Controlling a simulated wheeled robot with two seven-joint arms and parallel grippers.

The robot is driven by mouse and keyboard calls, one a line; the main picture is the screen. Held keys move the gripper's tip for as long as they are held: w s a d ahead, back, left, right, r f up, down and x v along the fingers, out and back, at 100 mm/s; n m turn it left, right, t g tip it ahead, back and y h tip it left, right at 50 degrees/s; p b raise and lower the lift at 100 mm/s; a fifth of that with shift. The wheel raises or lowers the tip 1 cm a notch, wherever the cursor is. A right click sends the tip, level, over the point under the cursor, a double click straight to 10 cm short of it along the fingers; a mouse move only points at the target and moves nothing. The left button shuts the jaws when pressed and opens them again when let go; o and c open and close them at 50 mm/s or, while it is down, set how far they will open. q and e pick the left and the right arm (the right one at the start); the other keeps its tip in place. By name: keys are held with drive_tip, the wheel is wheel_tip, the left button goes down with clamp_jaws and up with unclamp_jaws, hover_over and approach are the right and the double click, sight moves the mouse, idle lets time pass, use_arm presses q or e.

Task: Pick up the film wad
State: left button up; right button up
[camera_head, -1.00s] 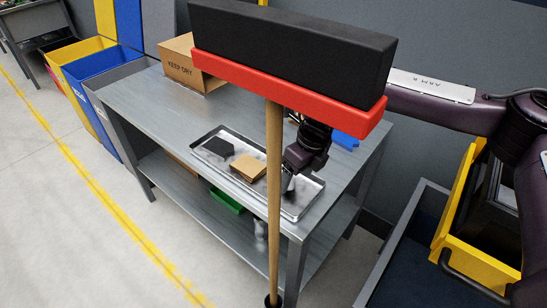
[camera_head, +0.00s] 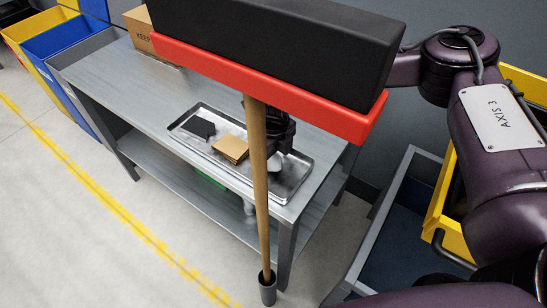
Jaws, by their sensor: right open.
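A shallow metal tray (camera_head: 296,185) lies on the grey workbench. My right gripper (camera_head: 272,153) is over the tray's right half, behind the broom handle, and is open. A small pale, whitish lump (camera_head: 274,165) shows just below it in the tray; it may be the film wad, but it is partly hidden by the handle and gripper. I cannot tell whether the fingers touch it. A tan block (camera_head: 231,149) and a dark flat piece (camera_head: 198,128) lie in the tray to the left. My left gripper is not in view.
A broom with a red and black head (camera_head: 270,70) stands upright in front of the bench, its wooden handle (camera_head: 259,190) crossing the view of the tray. A cardboard box (camera_head: 140,30) stands at the bench's back left. Yellow and blue bins (camera_head: 60,45) are at left.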

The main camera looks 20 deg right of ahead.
drive_tip(key=c, duration=1)
drive_tip(key=shift+r, duration=0.15)
